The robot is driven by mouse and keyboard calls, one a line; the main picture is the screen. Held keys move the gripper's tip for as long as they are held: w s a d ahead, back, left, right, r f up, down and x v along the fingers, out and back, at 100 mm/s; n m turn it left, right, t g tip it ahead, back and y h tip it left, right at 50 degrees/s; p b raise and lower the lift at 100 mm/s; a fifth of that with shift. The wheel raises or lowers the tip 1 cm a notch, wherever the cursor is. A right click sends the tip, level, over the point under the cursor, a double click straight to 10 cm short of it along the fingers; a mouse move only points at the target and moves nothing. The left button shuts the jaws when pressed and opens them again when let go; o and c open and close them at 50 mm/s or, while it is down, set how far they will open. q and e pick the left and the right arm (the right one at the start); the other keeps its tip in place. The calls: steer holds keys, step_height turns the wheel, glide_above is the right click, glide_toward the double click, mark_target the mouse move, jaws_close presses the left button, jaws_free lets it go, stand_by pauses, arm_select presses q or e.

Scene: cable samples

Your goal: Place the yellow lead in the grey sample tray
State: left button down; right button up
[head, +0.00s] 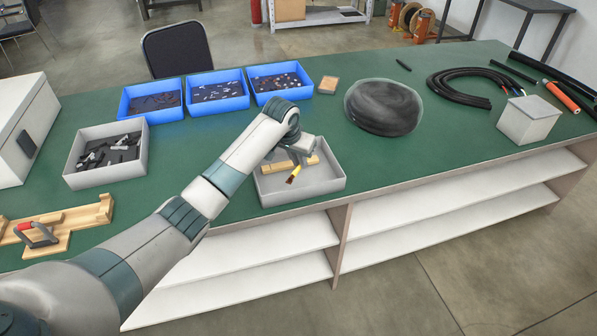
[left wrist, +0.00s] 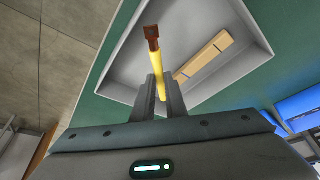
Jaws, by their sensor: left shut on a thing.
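The yellow lead (left wrist: 158,74) is a short yellow piece with a brown tip. My left gripper (left wrist: 159,97) is shut on it, with the brown end sticking out past the fingers. In the head view the lead (head: 294,174) shows below my left gripper (head: 298,158), over the grey sample tray (head: 300,195). The tray also fills the upper part of the left wrist view (left wrist: 125,75). I cannot tell whether the lead touches the tray floor. A light wooden piece (left wrist: 205,55) lies in the tray beside the lead. My right gripper is not in view.
Three blue bins (head: 152,116) stand behind the tray. A grey bin with dark parts (head: 73,178) is to the left, near a wooden fixture (head: 65,220). A dark coil (head: 384,107) and a white box (head: 528,119) are to the right. The green table (head: 430,150) is clear right of the tray.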

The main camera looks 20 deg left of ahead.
mark_target(299, 184)
arm_select(q)
step_height(299, 184, down, 2)
steer(key=shift+f, duration=0.25)
steer(key=shift+f, duration=0.1)
step_height(299, 184, down, 3)
steer(key=shift+r+p, duration=0.15)
steer(key=shift+p, duration=0.35)
steer(key=shift+f, duration=0.4)
steer(key=shift+f, duration=0.15)
steer(key=c, duration=1.8)
jaws_free()
